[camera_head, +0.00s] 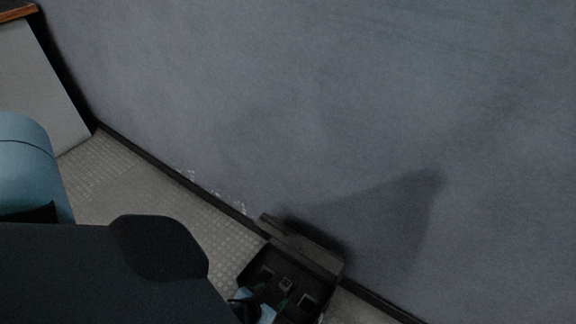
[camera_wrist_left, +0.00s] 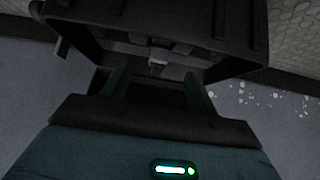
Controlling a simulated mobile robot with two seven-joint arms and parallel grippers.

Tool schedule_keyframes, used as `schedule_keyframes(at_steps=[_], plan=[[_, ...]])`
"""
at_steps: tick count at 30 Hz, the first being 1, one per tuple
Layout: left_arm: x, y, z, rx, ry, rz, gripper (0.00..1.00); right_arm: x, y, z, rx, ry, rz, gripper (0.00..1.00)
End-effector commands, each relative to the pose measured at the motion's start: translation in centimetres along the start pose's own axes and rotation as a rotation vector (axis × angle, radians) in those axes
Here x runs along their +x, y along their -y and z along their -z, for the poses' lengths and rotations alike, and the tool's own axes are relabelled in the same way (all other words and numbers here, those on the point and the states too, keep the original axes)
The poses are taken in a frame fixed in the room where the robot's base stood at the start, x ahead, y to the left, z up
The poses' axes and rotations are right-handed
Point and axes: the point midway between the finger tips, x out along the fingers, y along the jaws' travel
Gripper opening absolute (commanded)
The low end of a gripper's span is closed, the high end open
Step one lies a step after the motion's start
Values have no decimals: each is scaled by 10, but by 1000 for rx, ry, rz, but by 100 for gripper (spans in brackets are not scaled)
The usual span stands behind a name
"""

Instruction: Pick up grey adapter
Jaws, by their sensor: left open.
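An open black case (camera_head: 247,273) sits on the floor against the wall at the bottom of the head view. It also fills the top of the left wrist view (camera_wrist_left: 230,30). A small grey piece (camera_head: 286,284) in the case looks like the grey adapter; it is small and dark in the head view. In the left wrist view the grey piece (camera_wrist_left: 157,61) lies ahead, between the lines of my green fingers. My left gripper (camera_wrist_left: 157,78) is open and empty, its fingertips pointing into the case. My right gripper is not in view.
The case's lid (camera_head: 305,247) stands raised along the wall (camera_head: 330,110). Other dark pieces (camera_head: 307,300) lie in the case around the grey one. A grey cabinet (camera_head: 45,90) stands at the far left. The tiled floor (camera_head: 120,180) between is clear.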

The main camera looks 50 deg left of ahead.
Motion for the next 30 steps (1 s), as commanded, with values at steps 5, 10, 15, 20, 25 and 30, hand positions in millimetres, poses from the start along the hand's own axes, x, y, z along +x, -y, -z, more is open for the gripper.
schedule_keyframes(at_steps=[5, 10, 15, 20, 25, 30], plan=[[10, 0, 8, -12, -13, 6, 59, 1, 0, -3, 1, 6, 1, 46], [16, 0, 7, -12, -13, 6, 59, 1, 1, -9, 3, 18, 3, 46], [33, 0, 7, -10, -12, 5, 59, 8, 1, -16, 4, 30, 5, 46], [37, 0, 8, -11, -12, 5, 59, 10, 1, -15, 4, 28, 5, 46], [51, 0, 9, -9, -13, 6, 59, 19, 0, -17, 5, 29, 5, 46], [74, 0, 10, -9, -12, 6, 59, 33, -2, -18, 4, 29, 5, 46]])
